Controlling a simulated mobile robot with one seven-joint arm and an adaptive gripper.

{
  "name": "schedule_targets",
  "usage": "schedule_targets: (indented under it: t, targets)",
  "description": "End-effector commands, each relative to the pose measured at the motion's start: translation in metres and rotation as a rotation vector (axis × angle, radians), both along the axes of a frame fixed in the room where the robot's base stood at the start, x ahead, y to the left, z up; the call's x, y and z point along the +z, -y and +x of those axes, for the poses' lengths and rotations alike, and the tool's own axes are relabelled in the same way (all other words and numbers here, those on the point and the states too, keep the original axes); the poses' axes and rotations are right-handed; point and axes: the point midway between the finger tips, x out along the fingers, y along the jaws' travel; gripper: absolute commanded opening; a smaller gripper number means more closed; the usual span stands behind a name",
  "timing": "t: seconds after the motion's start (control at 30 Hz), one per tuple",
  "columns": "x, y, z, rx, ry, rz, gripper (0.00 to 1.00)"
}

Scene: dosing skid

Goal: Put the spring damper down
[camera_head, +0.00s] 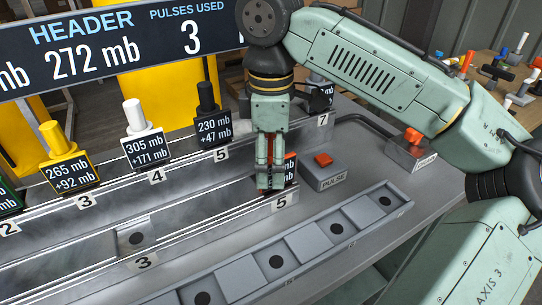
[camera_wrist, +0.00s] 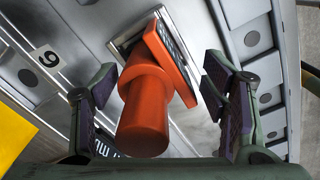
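An orange piece (camera_wrist: 145,105) with a round knob and a block carrying a dark label fills the middle of the wrist view. Its block end is at a square metal-edged slot (camera_wrist: 128,42). My gripper (camera_wrist: 165,100) is open around it, with a visible gap between each finger and the knob. In the head view my gripper (camera_head: 270,180) points down near slot 5 of the front rail, hiding most of the orange piece (camera_head: 291,158). No name marks it as the spring damper. I cannot tell whether it is fully seated.
Yellow (camera_head: 53,140), white (camera_head: 134,118) and black (camera_head: 207,98) pieces stand along the back rail. A PULSE button box (camera_head: 323,170) is close to the right of my gripper. A tray with several square pockets (camera_head: 335,228) runs along the front.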

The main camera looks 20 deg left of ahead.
Motion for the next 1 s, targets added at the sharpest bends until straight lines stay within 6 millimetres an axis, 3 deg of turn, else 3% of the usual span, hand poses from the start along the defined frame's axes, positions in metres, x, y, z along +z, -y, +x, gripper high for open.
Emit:
schedule_targets:
  t: [0.47,1.0]
  targets:
    - [0.005,0.000,0.000,-0.002,0.001,0.000,0.75]
    - [0.109,0.000,0.000,-0.003,0.002,-0.001,0.75]
